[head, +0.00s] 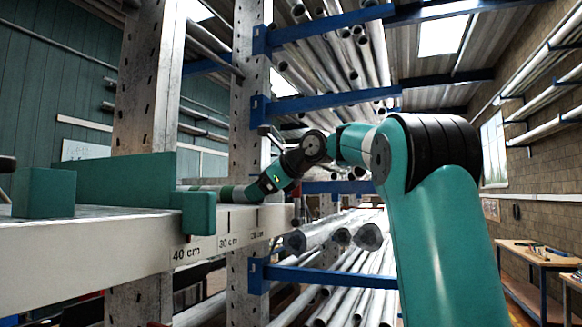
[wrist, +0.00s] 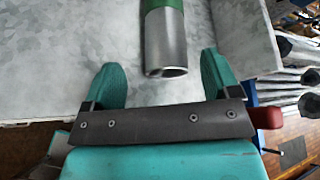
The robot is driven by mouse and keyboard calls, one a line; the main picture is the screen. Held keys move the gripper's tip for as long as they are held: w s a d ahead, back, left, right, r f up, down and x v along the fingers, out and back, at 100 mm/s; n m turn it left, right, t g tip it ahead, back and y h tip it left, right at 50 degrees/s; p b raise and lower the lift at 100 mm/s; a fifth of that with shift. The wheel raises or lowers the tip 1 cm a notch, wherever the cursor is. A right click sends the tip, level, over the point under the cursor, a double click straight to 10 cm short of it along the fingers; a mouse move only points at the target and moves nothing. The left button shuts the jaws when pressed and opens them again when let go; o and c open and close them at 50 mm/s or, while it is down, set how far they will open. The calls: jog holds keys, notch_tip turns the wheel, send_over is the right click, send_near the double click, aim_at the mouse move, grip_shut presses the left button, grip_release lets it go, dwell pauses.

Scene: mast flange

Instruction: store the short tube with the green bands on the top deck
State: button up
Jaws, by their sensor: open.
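A short grey metal tube with green bands (head: 226,192) lies on a light grey deck (head: 110,240) in the head view. In the wrist view its open near end and one green band (wrist: 165,35) show; its far part is cut off by the picture edge. My gripper (head: 250,191) is at the tube's right end in the head view. In the wrist view my gripper (wrist: 161,62) is open, its two teal fingers apart. The tube's end lies ahead, roughly midway between the fingers, with a gap to each.
Teal blocks (head: 45,192) and a taller teal plate (head: 125,180) stand on the deck at left. A small teal block (head: 193,213) sits at its front edge, above the 40 cm mark. A perforated grey post (head: 248,100) rises behind. Blue rack arms (head: 330,105) carry long pipes.

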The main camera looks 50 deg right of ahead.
jog(key=v, duration=1.2)
jog(key=shift+r+p, duration=0.3)
jog(key=shift+r, duration=0.15)
